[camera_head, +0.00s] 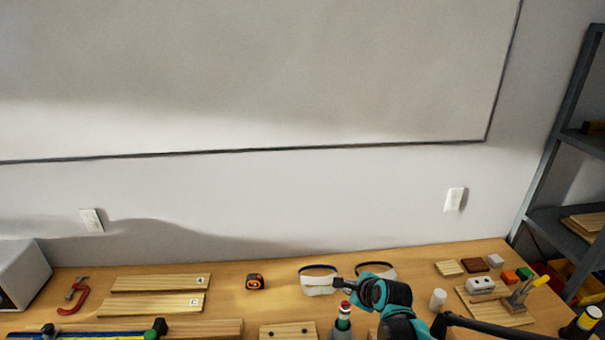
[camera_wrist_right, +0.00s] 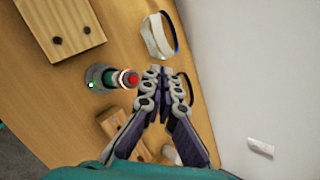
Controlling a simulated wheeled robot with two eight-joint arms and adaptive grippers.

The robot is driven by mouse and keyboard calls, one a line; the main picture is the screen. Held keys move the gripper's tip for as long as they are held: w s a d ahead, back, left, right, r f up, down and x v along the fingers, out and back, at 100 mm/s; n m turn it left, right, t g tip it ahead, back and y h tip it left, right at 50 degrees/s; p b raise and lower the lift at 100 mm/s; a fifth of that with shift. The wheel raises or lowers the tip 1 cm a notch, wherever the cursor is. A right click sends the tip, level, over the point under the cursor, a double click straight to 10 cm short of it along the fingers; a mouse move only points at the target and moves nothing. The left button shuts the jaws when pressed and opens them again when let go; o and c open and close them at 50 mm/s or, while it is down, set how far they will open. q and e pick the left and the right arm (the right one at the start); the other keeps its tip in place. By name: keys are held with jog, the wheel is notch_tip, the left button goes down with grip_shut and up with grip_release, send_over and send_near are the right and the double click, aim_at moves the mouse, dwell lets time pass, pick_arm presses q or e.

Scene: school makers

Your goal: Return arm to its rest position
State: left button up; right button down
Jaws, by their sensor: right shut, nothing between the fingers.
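My right gripper (camera_head: 345,283) reaches in from the right in the head view, over the back half of the workbench. Its teal and black wrist is above the bench and its fingers point left. In the right wrist view the fingers of my right gripper (camera_wrist_right: 160,72) come together at the tips, shut with nothing between them. A small green and red-topped item on a grey base (camera_head: 342,322) stands close to the fingers; it also shows in the right wrist view (camera_wrist_right: 112,77), apart from the fingertips. My left gripper is not in view.
Goggles (camera_head: 319,289) lie by the gripper, with a second pair partly hidden behind it. A tape measure (camera_head: 255,282), boards (camera_head: 160,283) and a red clamp (camera_head: 75,296) lie left. A white cylinder (camera_head: 437,299) and several small blocks stand right. The wall (camera_head: 300,195) is behind.

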jog(key=s+f+n+g+h+b, duration=0.1)
jog(key=s+n+b, duration=0.3)
jog(key=s+n, duration=0.7)
jog(key=s+f+n+g+h+b, duration=0.1)
jog(key=s+f+n+b, duration=0.2)
jog(key=s+n, duration=0.9)
jog(key=shift+s+d+f+n+b, duration=0.35)
jog(key=shift+s+b, duration=0.1)
jog(key=shift+b, duration=0.8)
